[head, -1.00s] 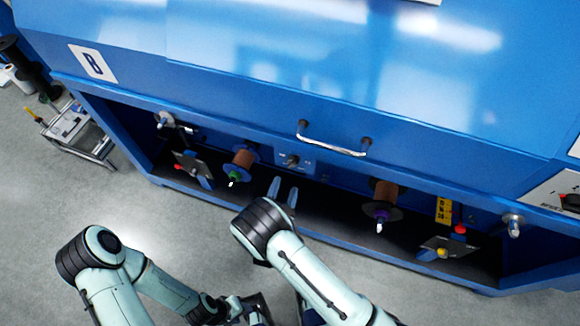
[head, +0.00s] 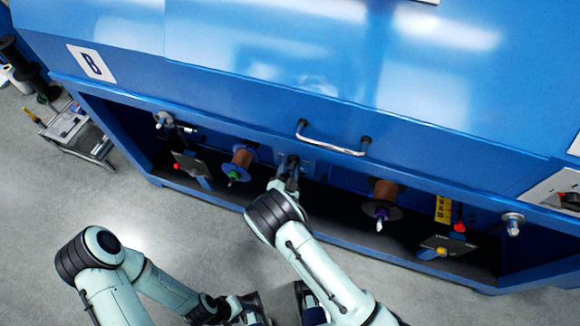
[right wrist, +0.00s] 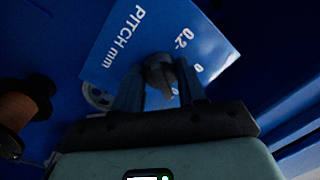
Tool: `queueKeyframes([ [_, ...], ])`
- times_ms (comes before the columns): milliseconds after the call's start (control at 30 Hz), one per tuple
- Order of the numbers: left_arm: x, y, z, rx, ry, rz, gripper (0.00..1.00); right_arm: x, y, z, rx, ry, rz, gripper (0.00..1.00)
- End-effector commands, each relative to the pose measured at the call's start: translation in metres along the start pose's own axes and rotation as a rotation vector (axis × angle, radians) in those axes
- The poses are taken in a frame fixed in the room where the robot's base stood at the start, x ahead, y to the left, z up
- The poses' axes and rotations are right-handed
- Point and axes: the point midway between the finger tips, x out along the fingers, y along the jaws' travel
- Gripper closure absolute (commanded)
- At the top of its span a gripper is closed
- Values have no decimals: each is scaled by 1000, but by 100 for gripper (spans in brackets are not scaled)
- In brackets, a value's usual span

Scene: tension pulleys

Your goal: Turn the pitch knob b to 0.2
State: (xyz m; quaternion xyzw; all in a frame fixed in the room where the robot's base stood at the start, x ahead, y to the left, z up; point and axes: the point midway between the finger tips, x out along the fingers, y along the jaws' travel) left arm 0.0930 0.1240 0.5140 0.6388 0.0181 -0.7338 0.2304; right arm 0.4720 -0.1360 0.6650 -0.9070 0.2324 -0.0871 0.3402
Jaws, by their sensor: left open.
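The pitch knob (right wrist: 160,72) is a small dark grey knob on a blue panel marked "PITCH mm" (right wrist: 128,35) in the right wrist view. A "0.2" mark (right wrist: 186,38) and "0" marks are printed beside it. My right gripper (right wrist: 160,82) has one finger on each side of the knob, with a thin gap seeming to show beside it; contact is not clear. In the head view my right gripper (head: 289,168) reaches to the panel under the silver handle and hides most of the knob. My left gripper (head: 250,308) is open and empty, low over the floor, away from the machine.
Two copper spools (head: 243,158) (head: 384,190) stick out on either side of my right gripper. A silver handle (head: 333,144) is just above it. A yellow-knobbed plate (head: 443,247) sits at the right. A grey cart (head: 72,128) stands at the far left.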

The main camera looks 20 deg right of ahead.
Motion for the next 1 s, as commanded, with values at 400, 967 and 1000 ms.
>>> queueKeyframes([
  [400,2,0,-1,0,2,0,57,0,0,0,-50,-3,4,90],
  [967,9,-1,-6,1,16,3,57,-1,0,-1,-496,-35,30,90],
  [1000,10,-1,-6,2,16,4,57,-1,0,-1,-534,-38,32,90],
])
